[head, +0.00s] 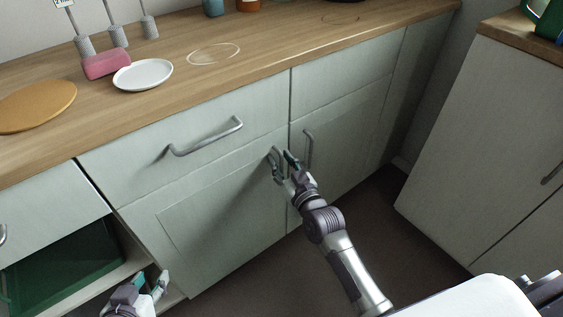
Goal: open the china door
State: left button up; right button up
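A pale grey-green cabinet door (215,222) is below the wide drawer and looks shut. A second pale door (340,140) with an upright metal handle (308,150) is to its right, also shut. No label shows which one is the china door. My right gripper (283,163) is at the upper right corner of the first door, at its handle, which the fingers partly hide. I cannot tell whether the fingers are closed on it. My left gripper (150,282) is low at the left, fingers apart and empty, in front of the lower cabinets.
A wide drawer (185,140) with a bar handle is above the first door. An open compartment at lower left holds a green bin (65,270). The wooden counter (270,75) carries a white plate (143,74), a pink block (106,64) and a round board (35,105). Another cabinet (490,150) stands at right.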

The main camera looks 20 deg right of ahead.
grip_shut()
jog(key=shift+s, duration=0.1)
dwell(0.4)
